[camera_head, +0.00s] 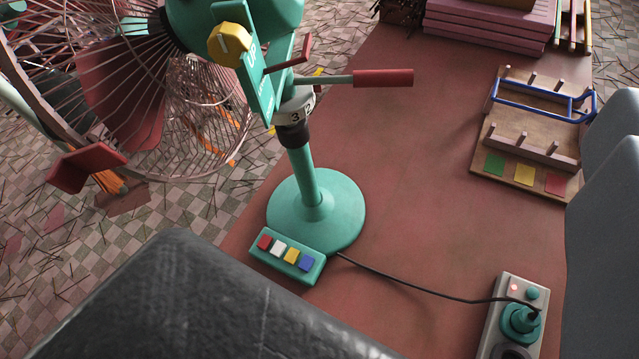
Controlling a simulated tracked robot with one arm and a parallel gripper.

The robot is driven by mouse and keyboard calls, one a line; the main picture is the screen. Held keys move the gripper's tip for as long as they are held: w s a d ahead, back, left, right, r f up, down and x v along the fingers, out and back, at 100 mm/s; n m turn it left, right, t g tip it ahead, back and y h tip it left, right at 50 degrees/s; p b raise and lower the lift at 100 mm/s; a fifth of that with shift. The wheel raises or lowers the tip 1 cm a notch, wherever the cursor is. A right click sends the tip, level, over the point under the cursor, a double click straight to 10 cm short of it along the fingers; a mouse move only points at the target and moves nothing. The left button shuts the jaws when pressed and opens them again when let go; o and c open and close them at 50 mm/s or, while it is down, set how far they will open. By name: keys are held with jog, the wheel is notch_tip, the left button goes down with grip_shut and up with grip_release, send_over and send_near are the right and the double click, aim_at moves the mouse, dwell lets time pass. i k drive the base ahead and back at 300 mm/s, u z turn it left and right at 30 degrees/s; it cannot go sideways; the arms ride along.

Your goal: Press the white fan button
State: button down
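The white fan button (278,250) sits on a small teal control box (288,262) at the foot of the fan's round teal base (330,222). It is second from the left, between a red button (264,243) and a yellow button (291,256). A blue button (306,264) is at the right end. A dark grey block (210,310) fills the lower left, and smooth grey shapes (605,215) stand at the right edge. I cannot tell whether these are parts of my gripper, and no fingertips show clearly. Nothing visibly touches the buttons.
The fan cage (215,110) and red-handled lever (383,78) rise above the base. A black cable (425,281) runs to a socket strip (505,310) at lower right. A wooden rack (525,140) and pink boxes (485,28) stand behind. The middle of the red tabletop (430,190) is clear.

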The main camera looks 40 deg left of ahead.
aim_at(278, 248)
jog(key=u, duration=0.1)
jog(key=k, duration=1.45)
jog(key=u, duration=0.5)
jog(key=i, duration=0.45)
jog(key=z, duration=0.05)
